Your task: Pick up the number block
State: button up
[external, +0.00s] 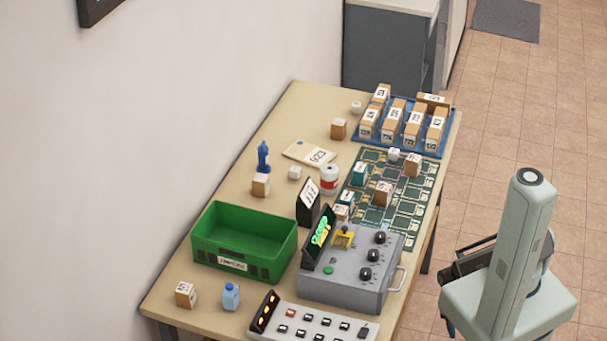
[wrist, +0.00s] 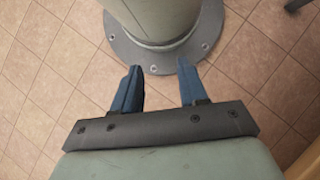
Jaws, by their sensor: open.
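Several small wooden blocks with white number labels stand on the table; I cannot tell which one the task means. One number block (external: 185,294) is at the front left corner. Several more stand in the blue tray (external: 438,150) at the back right. My gripper (wrist: 158,90) is open and empty in the wrist view, with two blue fingers apart above the tiled floor and my base. In the external view it is off the table's right side, partly hidden.
A green bin (external: 210,253) stands at the left front. A grey control box (external: 340,287) with knobs and a white button panel (external: 318,325) are at the front. A red-and-white can (external: 329,180) and a black sign (external: 308,203) stand mid-table.

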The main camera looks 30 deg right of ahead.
jog(key=shift+o, duration=0.4)
jog(key=o, duration=0.4)
jog(key=shift+c, duration=0.2)
